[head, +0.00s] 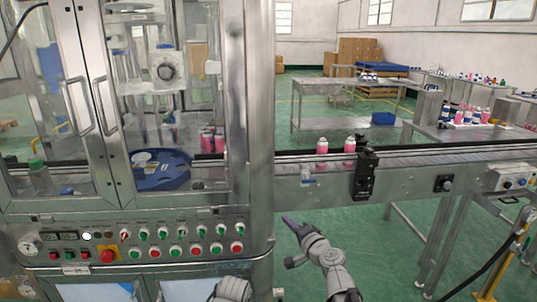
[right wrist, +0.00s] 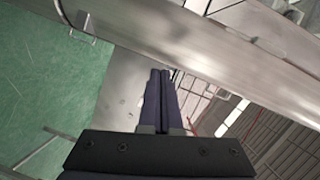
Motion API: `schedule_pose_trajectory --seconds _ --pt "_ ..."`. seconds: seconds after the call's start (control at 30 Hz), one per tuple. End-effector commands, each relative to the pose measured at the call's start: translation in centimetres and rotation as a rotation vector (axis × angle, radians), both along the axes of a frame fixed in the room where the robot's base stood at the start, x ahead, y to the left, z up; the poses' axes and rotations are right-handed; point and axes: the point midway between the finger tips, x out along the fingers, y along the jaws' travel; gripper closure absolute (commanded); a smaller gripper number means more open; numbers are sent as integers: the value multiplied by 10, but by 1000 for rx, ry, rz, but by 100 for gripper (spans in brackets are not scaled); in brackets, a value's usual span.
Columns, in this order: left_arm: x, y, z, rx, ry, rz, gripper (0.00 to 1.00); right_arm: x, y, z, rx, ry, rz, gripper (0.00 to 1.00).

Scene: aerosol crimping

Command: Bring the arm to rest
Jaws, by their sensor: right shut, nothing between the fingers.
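My right gripper (head: 289,221) is low in front of the conveyor, right of the machine cabinet, over the green floor. In the right wrist view its two dark fingers (right wrist: 160,75) lie together, shut with nothing between them. My right arm comes up from the bottom edge of the head view. My left gripper is not in view. The machine cabinet (head: 258,120) has glass doors and a blue rotary table (head: 160,180) inside. Its button panel (head: 170,240) faces me.
The conveyor (head: 420,172) runs right from the cabinet. Two pink cans with white tops (head: 322,146) stand on it, left of a black bracket (head: 365,175). Steel tables (head: 335,123) stand behind it. The green floor (head: 385,260) below the conveyor is open between its legs.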

Motion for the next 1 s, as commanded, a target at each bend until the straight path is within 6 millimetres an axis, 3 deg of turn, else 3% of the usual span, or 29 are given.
schedule_pose_trajectory --seconds 0.03,0.1,0.2,0.3,0.4,0.5,0.7,0.77,1.0 --pt "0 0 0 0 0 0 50 -15 35 -15 -94 33 113 100" --pt "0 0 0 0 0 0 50 -38 73 -40 -233 89 264 100" --pt "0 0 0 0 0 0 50 -81 114 -83 -447 195 477 100" --pt "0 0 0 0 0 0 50 -131 132 -128 -672 331 672 100" --pt "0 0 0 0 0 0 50 -173 128 -160 -869 468 812 100" --pt "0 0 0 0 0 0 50 -206 114 -180 -1029 594 902 100" --pt "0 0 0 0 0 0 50 -256 76 -192 -1289 830 996 100" --pt "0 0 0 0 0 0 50 -268 65 -191 -1360 900 1008 100" --pt "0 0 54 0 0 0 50 -268 61 -137 -1370 916 1006 100"
